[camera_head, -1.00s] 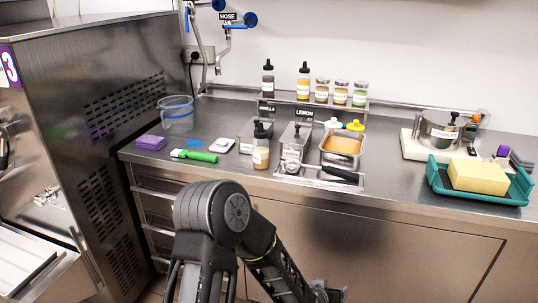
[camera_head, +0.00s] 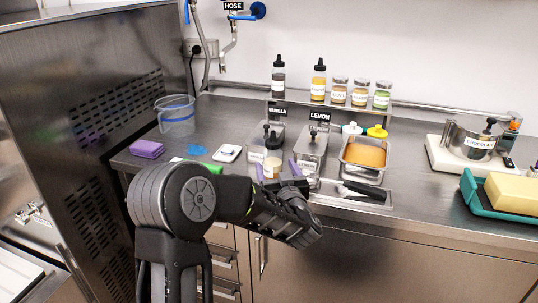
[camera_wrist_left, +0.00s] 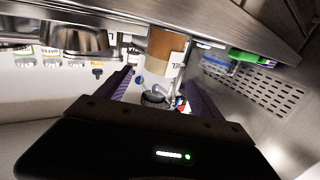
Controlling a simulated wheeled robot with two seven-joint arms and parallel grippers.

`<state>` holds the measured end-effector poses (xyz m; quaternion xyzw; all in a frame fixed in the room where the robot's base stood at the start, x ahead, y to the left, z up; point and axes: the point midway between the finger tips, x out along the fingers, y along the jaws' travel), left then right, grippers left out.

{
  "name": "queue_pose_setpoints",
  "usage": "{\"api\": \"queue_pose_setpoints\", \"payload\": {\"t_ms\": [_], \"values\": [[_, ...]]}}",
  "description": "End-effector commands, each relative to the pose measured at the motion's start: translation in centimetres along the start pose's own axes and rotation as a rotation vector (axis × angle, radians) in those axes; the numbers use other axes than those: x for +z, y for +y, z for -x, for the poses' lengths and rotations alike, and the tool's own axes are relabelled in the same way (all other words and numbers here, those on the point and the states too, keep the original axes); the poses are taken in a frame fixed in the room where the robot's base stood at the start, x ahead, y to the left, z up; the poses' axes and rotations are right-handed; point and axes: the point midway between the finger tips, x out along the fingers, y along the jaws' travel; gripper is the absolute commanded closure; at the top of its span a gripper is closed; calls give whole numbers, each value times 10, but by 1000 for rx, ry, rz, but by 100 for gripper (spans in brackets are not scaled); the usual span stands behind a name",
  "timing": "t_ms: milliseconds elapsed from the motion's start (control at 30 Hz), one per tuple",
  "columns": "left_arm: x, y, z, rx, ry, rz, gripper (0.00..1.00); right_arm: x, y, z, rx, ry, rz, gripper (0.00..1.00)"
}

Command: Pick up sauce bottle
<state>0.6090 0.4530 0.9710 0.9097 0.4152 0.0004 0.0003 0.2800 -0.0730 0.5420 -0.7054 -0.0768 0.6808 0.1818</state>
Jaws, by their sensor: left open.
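The sauce bottle (camera_head: 271,166), with a tan body, a label and a black cap, stands at the front of the steel counter. My left gripper (camera_head: 276,169) is at the bottle, its purple fingers spread on either side of it. In the left wrist view, which is upside down, the bottle (camera_wrist_left: 165,48) shows between and beyond the open fingers (camera_wrist_left: 161,82), its black cap nearest the palm. The gripper hides the bottle's lower part in the head view. My right gripper is out of view.
Steel tubs, including one labelled lemon (camera_head: 312,150), and a pan of orange sauce (camera_head: 365,155) stand close to the right. A dark bottle (camera_head: 279,82) and a yellow bottle (camera_head: 319,84) stand on the back shelf. A clear bucket (camera_head: 176,118) and purple sponge (camera_head: 147,149) are left.

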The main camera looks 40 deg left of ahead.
Motion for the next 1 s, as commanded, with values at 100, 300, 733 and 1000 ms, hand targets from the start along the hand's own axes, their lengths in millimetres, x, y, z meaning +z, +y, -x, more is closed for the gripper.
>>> {"api": "queue_pose_setpoints", "payload": {"t_ms": [100,300,733,1000], "values": [[0,0,0,0,0,-1,24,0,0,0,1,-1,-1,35],[1,0,-1,1,-1,-1,24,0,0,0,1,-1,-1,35],[2,0,-26,2,-2,-1,24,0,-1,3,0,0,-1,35],[1,0,-34,1,-1,-1,24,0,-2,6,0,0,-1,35]]}}
